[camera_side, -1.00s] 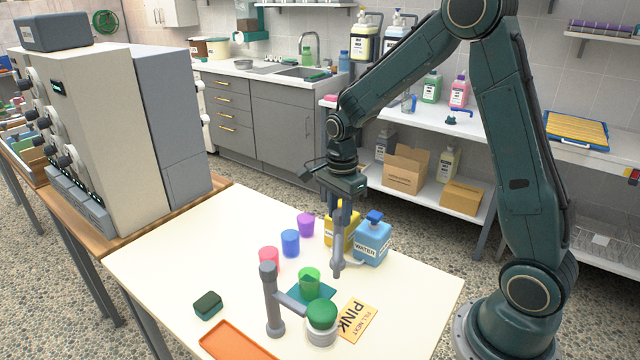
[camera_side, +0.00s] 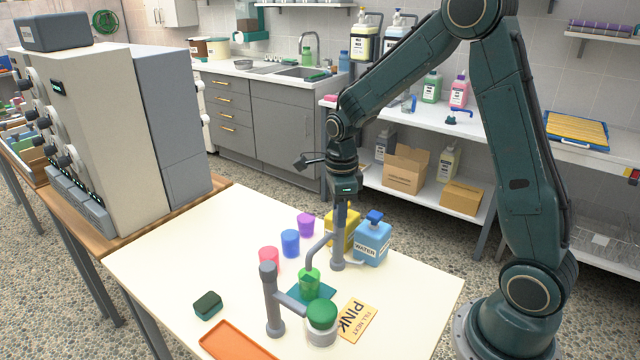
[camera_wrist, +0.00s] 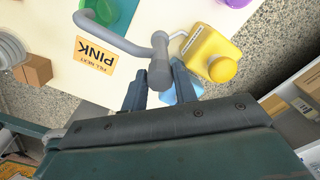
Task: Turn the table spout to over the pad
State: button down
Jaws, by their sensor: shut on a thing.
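The table spout (camera_side: 322,243) is a grey post with a bent pipe. Its pipe reaches left and ends above the green cup (camera_side: 309,284), which stands on the teal pad (camera_side: 326,291). My gripper (camera_side: 341,207) is above the spout post, pointing down. In the wrist view my gripper (camera_wrist: 160,88) has its two fingers either side of the spout's top (camera_wrist: 160,70), shut on it. The pipe there runs up and left to the green cup (camera_wrist: 113,12).
Yellow (camera_side: 345,232) and blue water (camera_side: 373,243) jugs stand close behind the spout. Pink, blue (camera_side: 290,243) and purple cups stand left. A second grey post (camera_side: 271,300) with a green-topped jar (camera_side: 322,322), a "PINK" card (camera_side: 358,320) and an orange tray (camera_side: 235,342) are in front.

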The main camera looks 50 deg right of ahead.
jog(key=c, duration=1.1)
grip_release()
jog(key=shift+r, duration=0.1)
notch_tip(320, 180, up, 14)
jog(key=shift+f, duration=0.15)
jog(key=s+a+r+n+t, duration=0.1)
jog(key=s+a+n+t, duration=0.1)
jog(key=s+n, duration=0.5)
jog(key=s+a+r+n+t, duration=0.1)
jog(key=s+a+n, duration=0.2)
jog(key=s+n, duration=0.3)
jog(key=s+a+r+n+t, duration=0.1)
jog(key=s+n, duration=0.6)
jog(key=n, duration=0.7)
jog(key=shift+s+a+r+t, duration=0.15)
jog(key=shift+a+t, duration=0.25)
jog(key=shift+a, duration=0.25)
jog(key=shift+s+a+r+t, duration=0.15)
jog(key=shift+a+t, duration=0.25)
jog(key=shift+a, duration=0.2)
